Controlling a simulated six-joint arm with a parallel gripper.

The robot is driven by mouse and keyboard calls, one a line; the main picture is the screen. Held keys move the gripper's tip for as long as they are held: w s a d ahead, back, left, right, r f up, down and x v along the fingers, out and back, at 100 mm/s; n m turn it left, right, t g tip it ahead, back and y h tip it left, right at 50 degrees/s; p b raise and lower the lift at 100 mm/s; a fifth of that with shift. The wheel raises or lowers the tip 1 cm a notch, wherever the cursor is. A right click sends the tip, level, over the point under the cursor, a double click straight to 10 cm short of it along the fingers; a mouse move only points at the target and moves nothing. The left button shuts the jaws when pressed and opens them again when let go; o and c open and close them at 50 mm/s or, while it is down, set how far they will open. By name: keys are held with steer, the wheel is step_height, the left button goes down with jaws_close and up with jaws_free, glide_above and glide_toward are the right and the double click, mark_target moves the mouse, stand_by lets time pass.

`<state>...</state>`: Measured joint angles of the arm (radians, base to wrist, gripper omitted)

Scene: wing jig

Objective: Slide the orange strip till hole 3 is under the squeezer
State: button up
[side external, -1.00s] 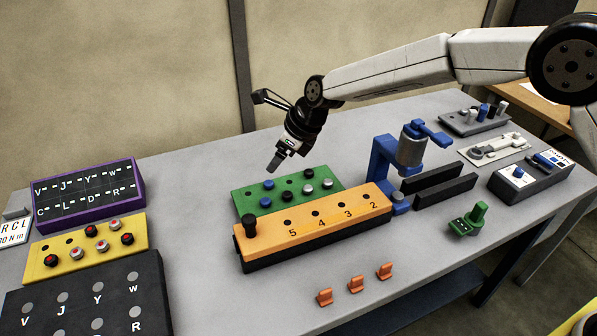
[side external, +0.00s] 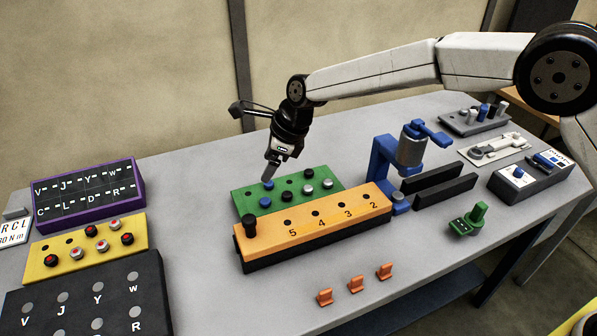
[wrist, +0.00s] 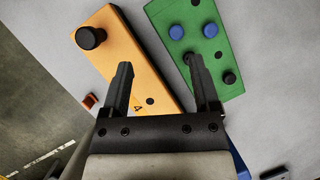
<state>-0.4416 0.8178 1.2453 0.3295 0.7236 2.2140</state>
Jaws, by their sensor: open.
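The orange strip (side external: 330,222) lies on a dark base in the side view, with a black knob (side external: 249,227) at its left end and holes marked 5, 4, 3 and 2 towards the right. The blue squeezer (side external: 411,150) stands at the strip's right end, nearest the mark 2. My gripper (side external: 270,179) is above the left part of the green block (side external: 288,187), behind the strip. In the wrist view my gripper (wrist: 164,92) is open and empty, its fingers spread over the strip (wrist: 125,55) and the green block (wrist: 200,50). The knob (wrist: 90,37) shows at upper left, apart from the fingers.
The green block holds several blue, black and grey pegs. Orange clips (side external: 356,284) lie in front of the strip. Two black rails (side external: 432,180) and a green part (side external: 468,219) are at the right. Yellow (side external: 85,247) and purple (side external: 90,190) panels stand at the left.

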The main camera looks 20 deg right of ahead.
mark_target(248, 218)
steer(key=s+a+n+g+h, duration=0.1)
steer(key=a+n, duration=0.1)
steer(key=n, duration=0.2)
steer(key=s+a+n+h, duration=0.1)
steer(key=s+a+n, duration=0.1)
steer(key=n, duration=0.2)
steer(key=s+a+r+n+g+h, duration=0.1)
steer(key=s+a+n, duration=0.1)
steer(key=n, duration=0.2)
steer(key=shift+s+a+g, duration=0.25)
steer(key=shift+a+g, duration=0.05)
steer(key=shift+s+a+r+n+h, duration=0.25)
steer(key=shift+s+n+h, duration=0.3)
steer(key=shift+n, duration=0.35)
steer(key=shift+w, duration=0.1)
steer(key=shift+f, duration=0.15)
steer(key=shift+f, duration=3.8)
jaws_close()
steer(key=shift+r, duration=0.1)
